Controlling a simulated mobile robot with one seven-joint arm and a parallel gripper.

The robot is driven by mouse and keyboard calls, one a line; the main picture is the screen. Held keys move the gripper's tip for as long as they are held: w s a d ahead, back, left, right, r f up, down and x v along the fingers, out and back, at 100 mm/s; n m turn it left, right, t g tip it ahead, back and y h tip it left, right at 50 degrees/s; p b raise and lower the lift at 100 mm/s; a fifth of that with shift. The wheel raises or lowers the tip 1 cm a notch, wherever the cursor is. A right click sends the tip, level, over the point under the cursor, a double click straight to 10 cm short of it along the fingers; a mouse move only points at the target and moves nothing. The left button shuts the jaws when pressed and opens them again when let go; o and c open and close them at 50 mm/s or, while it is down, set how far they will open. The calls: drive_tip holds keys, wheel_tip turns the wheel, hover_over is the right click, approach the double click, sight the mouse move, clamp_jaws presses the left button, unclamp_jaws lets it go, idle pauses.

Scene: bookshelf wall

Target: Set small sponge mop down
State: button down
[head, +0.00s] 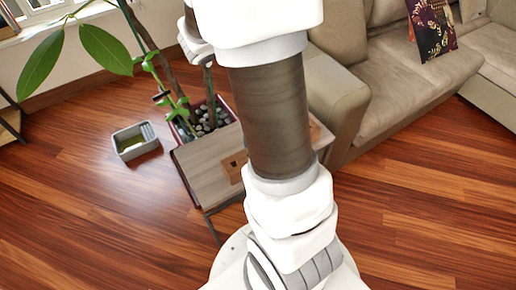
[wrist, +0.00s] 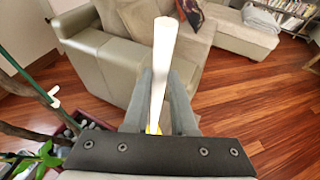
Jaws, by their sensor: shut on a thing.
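The small sponge mop (wrist: 163,62) shows in the wrist view as a long white handle with a bit of yellow at its lower end. My gripper (wrist: 159,80) has its two grey fingers on either side of the handle and is shut on it. The handle points away from my wrist, its far end in front of the sofa. The yellow end is partly hidden by the dark bar of my gripper. In the head view my arm covers the middle, and I cannot make out the mop there.
A small side table (head: 207,159) with a wooden item on it stands partly behind my arm. A grey bucket (head: 121,148) and a potted plant (head: 102,48) are left of it. A beige sofa (head: 385,75) is at right. Wood floor (head: 430,190) is clear in front.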

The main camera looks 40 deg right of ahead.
drive_tip(key=w+d+f+b, duration=0.4)
drive_tip(key=d+f, duration=0.7)
drive_tip(key=f, duration=0.2)
drive_tip(key=shift+w, duration=0.15)
drive_tip(key=shift+f, duration=0.15)
drive_tip(key=shift+f+b, duration=0.15)
drive_tip(key=shift+b, duration=0.2)
drive_tip(key=c, duration=0.7)
unclamp_jaws()
drive_tip(key=shift+c, duration=0.2)
